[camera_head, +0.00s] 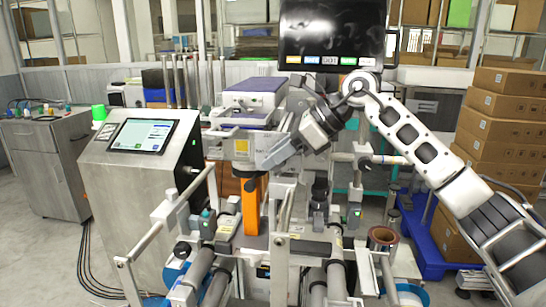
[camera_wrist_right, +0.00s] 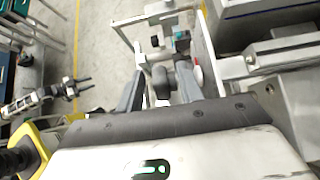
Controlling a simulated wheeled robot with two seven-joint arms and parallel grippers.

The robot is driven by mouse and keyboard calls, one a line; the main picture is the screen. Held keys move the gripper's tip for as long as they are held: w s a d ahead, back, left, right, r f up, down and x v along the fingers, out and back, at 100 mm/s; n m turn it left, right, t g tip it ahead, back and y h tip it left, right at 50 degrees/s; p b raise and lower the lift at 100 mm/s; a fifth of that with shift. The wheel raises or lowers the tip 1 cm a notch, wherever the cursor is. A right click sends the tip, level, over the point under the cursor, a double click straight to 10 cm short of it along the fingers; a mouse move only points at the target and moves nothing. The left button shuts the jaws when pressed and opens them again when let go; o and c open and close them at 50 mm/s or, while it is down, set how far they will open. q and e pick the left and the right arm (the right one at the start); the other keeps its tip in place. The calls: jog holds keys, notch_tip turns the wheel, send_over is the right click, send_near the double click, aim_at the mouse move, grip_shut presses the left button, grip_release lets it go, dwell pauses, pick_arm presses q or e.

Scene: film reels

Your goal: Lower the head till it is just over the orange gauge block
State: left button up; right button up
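The orange gauge block (camera_head: 250,207) stands upright in the middle of the machine in the head view. The head, a grey unit with a purple-topped box (camera_head: 255,90), is above it; my right gripper partly covers the space between, so I cannot tell the gap. My right gripper (camera_head: 268,160) reaches in from the right, close to the block's top right. In the right wrist view its fingers (camera_wrist_right: 160,92) are spread, with a dark round knob (camera_wrist_right: 162,82) showing between them; contact is unclear. A small two-pronged gripper, apparently my left (camera_wrist_right: 72,89), is at far left there, too small to judge.
A control cabinet with a screen (camera_head: 142,135) stands left of the machine. Metal rails and rollers (camera_head: 200,270) fill the front. A film reel (camera_head: 382,238) sits at the right. Stacked cartons (camera_head: 500,125) and a blue pallet (camera_head: 430,250) stand farther right.

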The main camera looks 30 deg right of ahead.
jog(key=b+v, duration=0.1)
jog(key=v, duration=1.4)
jog(key=shift+f, duration=0.15)
dwell(0.4)
